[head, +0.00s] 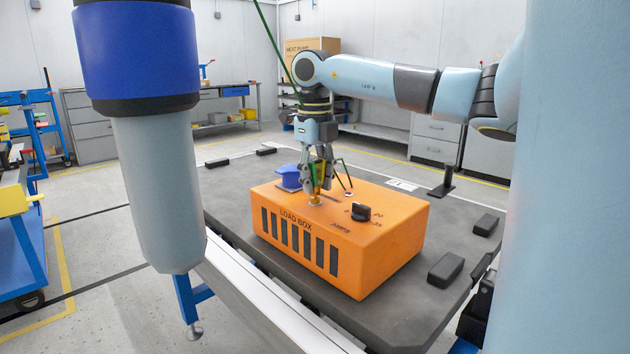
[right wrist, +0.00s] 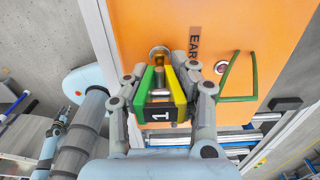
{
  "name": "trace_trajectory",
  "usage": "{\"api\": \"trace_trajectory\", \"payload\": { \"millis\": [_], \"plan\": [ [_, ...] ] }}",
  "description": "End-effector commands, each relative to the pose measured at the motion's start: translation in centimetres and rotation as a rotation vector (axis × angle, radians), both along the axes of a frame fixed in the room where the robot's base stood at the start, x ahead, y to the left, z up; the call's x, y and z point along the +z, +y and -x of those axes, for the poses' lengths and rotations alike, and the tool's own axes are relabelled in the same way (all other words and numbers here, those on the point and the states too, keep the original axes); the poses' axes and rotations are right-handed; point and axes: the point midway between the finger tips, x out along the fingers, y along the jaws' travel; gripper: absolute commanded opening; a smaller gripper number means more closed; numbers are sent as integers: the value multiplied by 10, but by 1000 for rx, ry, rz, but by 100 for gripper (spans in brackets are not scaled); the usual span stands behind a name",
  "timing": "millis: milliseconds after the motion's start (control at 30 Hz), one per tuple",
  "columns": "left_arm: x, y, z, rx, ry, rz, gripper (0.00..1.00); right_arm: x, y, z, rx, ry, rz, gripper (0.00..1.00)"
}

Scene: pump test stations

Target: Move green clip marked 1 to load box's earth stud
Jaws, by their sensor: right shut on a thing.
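The orange load box (head: 400,243) stands on a dark table in the head view. My right gripper (head: 317,185) is above its top, pointing down, and shut on the green clip (right wrist: 147,82). The clip has a green and a yellow side and a black label reading 1. The earth stud (head: 314,201) is a brass-coloured post on the box top. In the right wrist view the stud (right wrist: 159,52) shows just beyond the clip's tips, beside partly hidden "EAR" lettering. I cannot tell whether clip and stud touch. My left gripper is out of view.
A black knob (head: 361,211) stands on the box top. A green lead (right wrist: 238,98) runs beside the clip, near a round socket (right wrist: 222,67). A blue object (head: 290,179) is behind the box. Black blocks (head: 446,270) and a black post (head: 443,182) stand on the table (head: 235,215).

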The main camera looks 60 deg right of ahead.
Motion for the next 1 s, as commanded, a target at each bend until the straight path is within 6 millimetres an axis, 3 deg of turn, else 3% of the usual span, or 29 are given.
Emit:
{"api": "trace_trajectory", "payload": {
  "millis": [900, 933, 1000],
  "plan": [
    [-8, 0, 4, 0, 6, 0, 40, -12, 0, 0, 0, 1, 1, 0],
    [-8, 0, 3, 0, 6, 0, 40, -11, 0, 0, 0, 0, 1, 29],
    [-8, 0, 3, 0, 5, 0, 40, -11, 0, 0, 0, 0, 1, 38]
  ]
}}
